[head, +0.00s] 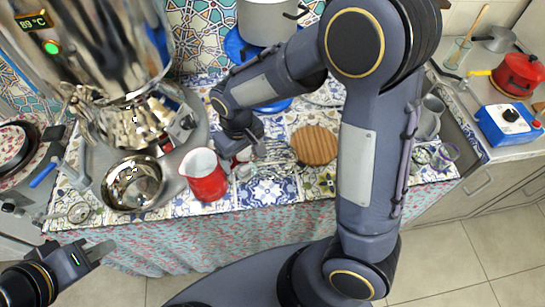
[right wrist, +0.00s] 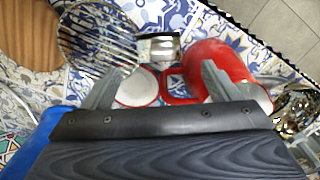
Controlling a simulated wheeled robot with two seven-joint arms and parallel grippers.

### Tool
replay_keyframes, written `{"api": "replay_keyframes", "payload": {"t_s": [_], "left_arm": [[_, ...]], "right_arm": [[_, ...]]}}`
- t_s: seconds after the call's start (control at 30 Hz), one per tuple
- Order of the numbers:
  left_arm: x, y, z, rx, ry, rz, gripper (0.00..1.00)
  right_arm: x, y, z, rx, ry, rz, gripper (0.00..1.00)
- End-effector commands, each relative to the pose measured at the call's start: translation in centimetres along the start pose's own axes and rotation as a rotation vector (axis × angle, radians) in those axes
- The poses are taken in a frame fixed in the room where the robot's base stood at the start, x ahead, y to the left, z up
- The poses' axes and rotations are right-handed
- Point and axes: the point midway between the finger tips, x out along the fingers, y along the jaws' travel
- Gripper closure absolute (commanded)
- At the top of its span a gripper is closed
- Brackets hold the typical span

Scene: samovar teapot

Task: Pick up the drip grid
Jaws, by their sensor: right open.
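The drip grid is a round rack of thin metal wires. In the right wrist view the drip grid (right wrist: 92,42) lies on the patterned cloth at the upper left, beyond the left finger. In the head view the drip grid (head: 279,153) shows partly, between my right gripper and a round wooden board. My right gripper (head: 258,150) is open and empty above the cloth; its two fingers are wide apart in the right wrist view (right wrist: 160,85). My left gripper (head: 100,252) is in front of the table at the lower left, away from the grid; its jaw gap is unclear.
A red mug (head: 204,177) stands left of my right gripper, close to one finger in the wrist view. A small metal cup (right wrist: 158,47) is beside the grid. The wooden board (head: 315,145) lies right of it. A steel bowl (head: 135,184) and samovar (head: 100,45) are left.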

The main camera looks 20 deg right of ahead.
Motion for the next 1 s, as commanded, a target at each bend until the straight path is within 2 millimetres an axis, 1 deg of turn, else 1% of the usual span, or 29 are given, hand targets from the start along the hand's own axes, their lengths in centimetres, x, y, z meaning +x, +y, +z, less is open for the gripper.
{"api": "replay_keyframes", "payload": {"t_s": [0.03,0.23,0.37,0.4,0.47,0.6,0.77,0.87,1.0], "left_arm": [[0.0,0.0,0.0,0.0,0.0,0.0,0.75],[-0.2,0.1,-0.1,0.0,0.0,0.0,0.75],[-0.5,0.2,-0.2,0.0,0.0,0.0,0.75],[-0.4,0.2,-0.2,0.0,0.0,0.0,0.75],[-0.4,0.2,-0.2,0.0,0.0,0.0,0.75],[-0.4,0.2,-0.2,0.0,0.0,0.0,0.75],[-0.4,0.2,-0.2,0.0,0.0,0.0,0.75],[-0.4,0.2,-0.2,0.0,0.0,0.0,0.75],[-0.4,0.2,-0.2,0.0,0.0,0.0,0.75]], "right_arm": [[0.7,0.0,0.1,0.0,-0.006,0.001,0.18],[2.9,0.2,0.6,0.001,-0.006,0.0,0.18],[4.9,0.4,1.2,0.002,-0.008,0.0,0.18],[5.6,0.4,1.1,0.002,-0.007,0.0,0.18],[6.3,0.4,1.0,0.002,-0.006,-0.001,0.18],[6.9,0.3,1.0,0.001,-0.003,-0.001,0.18],[6.9,0.3,1.0,0.002,-0.002,-0.002,0.18],[6.9,0.3,1.0,0.002,-0.002,-0.002,0.29],[6.9,0.3,0.9,0.002,-0.001,-0.002,0.47]]}}
